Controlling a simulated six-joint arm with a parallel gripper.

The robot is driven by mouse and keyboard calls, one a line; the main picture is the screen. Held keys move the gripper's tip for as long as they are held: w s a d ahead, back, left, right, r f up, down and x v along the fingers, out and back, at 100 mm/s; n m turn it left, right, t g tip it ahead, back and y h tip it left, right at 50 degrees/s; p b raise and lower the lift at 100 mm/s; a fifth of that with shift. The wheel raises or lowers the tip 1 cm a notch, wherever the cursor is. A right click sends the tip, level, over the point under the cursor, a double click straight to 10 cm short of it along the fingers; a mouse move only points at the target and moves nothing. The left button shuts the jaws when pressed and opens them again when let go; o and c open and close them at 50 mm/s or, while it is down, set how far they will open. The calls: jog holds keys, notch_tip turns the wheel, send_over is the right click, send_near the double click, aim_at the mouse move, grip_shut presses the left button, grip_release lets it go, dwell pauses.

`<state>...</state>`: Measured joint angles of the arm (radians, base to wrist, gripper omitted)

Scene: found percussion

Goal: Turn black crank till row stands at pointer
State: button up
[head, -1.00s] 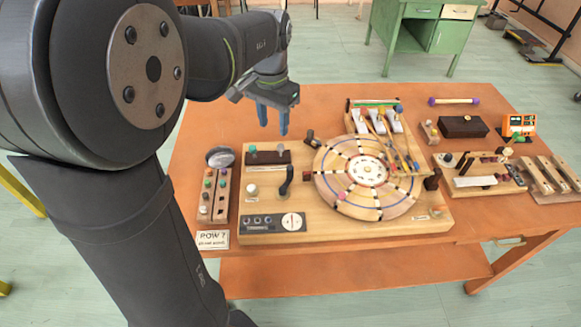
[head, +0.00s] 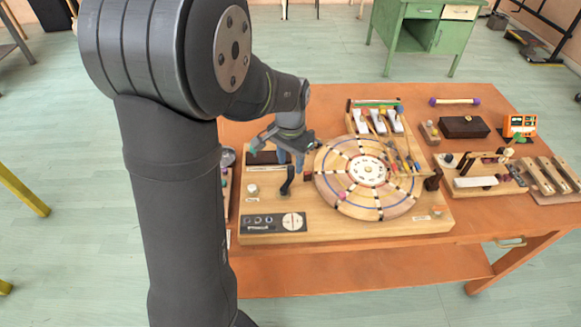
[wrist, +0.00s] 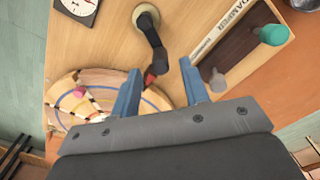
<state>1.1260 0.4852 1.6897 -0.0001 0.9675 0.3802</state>
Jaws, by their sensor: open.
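The black crank (head: 287,182) stands on the wooden board, left of the round wooden wheel (head: 331,183). In the wrist view the crank (wrist: 150,32) has a pale round base and a bent black arm pointing towards my fingers. The wheel (wrist: 112,92) carries black-and-white rows and coloured rings. My gripper (head: 291,161) is open and empty, just behind and above the crank. In the wrist view the crank's near end lies between my blue fingertips (wrist: 160,69) in the picture; contact cannot be told. A dark red-tipped piece (wrist: 150,79) sits by the wheel; I cannot tell whether it is the pointer.
A damper strip (wrist: 232,40) with green and grey knobs lies right of the crank in the wrist view. A dial panel (head: 262,223) is at the board's front left. Mallets (head: 398,152) lie over the wheel's far right. Open table shows in front.

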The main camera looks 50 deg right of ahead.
aim_at(290, 167)
jog(key=shift+f, duration=1.65)
grip_shut()
